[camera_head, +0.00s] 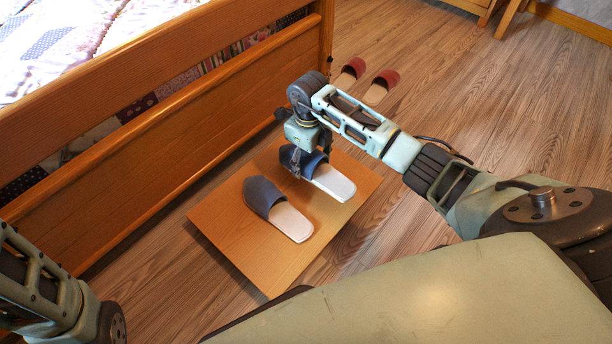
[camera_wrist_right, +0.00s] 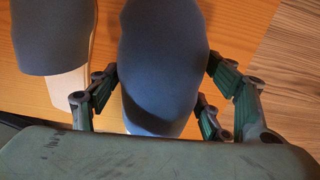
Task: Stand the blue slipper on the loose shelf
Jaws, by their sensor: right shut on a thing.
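Two blue slippers with pale soles show in the head view. One blue slipper (camera_head: 279,208) lies flat on the loose wooden shelf board (camera_head: 232,240), which lies on the floor beside the bed. My right gripper (camera_head: 310,165) is shut on the other blue slipper (camera_head: 330,180), over the far part of the board. In the right wrist view its blue upper (camera_wrist_right: 160,60) sits between the fingers (camera_wrist_right: 160,95), and the other slipper (camera_wrist_right: 50,35) is to its left. I cannot tell whether the held slipper touches the board. Only my left arm shows at the lower left; its gripper is out of view.
The wooden bed frame (camera_head: 160,125) runs along the left, close to the board. A pair of red slippers (camera_head: 368,80) lies on the floor past my right arm. The wood floor (camera_head: 450,90) is open at the upper right.

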